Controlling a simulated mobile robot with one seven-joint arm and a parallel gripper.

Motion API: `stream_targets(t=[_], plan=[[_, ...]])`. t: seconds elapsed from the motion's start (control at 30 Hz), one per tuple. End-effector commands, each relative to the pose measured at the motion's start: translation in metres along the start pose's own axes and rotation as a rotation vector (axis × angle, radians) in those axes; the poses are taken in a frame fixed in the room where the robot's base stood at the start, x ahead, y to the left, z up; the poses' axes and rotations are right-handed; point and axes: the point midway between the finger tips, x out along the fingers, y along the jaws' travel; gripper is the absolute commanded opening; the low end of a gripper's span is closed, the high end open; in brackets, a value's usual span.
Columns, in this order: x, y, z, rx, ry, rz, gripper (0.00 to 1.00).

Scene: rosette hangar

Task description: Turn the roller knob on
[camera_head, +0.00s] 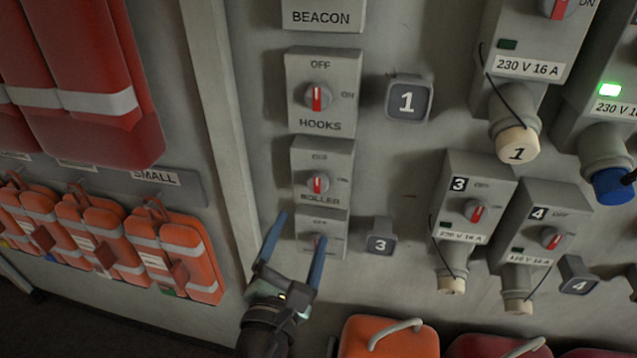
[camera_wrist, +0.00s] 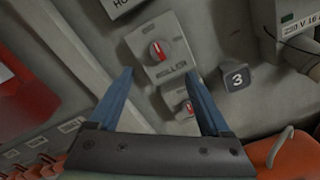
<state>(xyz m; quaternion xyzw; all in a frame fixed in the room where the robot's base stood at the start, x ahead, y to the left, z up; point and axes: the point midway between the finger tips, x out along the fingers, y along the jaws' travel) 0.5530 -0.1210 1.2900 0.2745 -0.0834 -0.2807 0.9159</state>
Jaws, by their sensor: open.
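The roller knob (camera_head: 318,183) is a round grey knob with a red pointer on a grey box labelled ROLLER. Its pointer stands about upright, towards the upper OFF mark; the ON mark is at the right. It also shows in the wrist view (camera_wrist: 157,51), ahead of and slightly above the fingertips. My gripper (camera_head: 301,227) is open and empty, with two blue fingers below the roller box in the head view. In the wrist view the gripper (camera_wrist: 160,72) has its fingers spread to either side of the box's lower part. No contact with the knob shows.
Another knob box (camera_head: 334,222) sits directly below, partly hidden by my right finger. The HOOKS box (camera_head: 326,70) is above. Number plate 3 (camera_head: 381,244) and sockets are at the right. A vertical wall rib (camera_head: 218,130) and orange packs (camera_head: 172,243) are at the left.

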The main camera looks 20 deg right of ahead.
Motion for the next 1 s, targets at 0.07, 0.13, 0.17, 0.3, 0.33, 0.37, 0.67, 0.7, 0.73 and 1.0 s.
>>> stream_targets(t=[0.07,0.13,0.17,0.3,0.33,0.37,0.67,0.7,0.73,1.0], plan=[[0.014,0.001,0.004,0.002,-0.003,-0.001,0.81],[0.027,0.002,0.004,0.001,-0.003,-0.002,0.81],[0.033,0.002,0.004,0.002,-0.003,-0.001,0.81],[0.059,0.002,0.004,0.004,-0.003,0.000,0.81],[0.065,0.002,0.004,0.004,-0.002,-0.001,0.81],[0.070,0.002,0.005,0.004,-0.003,-0.001,0.81],[0.109,0.001,0.002,0.006,-0.002,0.001,0.81],[0.112,0.001,0.003,0.007,-0.002,0.001,0.81],[0.113,0.001,0.002,0.006,-0.002,0.001,0.81],[0.118,0.000,0.002,0.007,-0.002,0.001,0.81]])
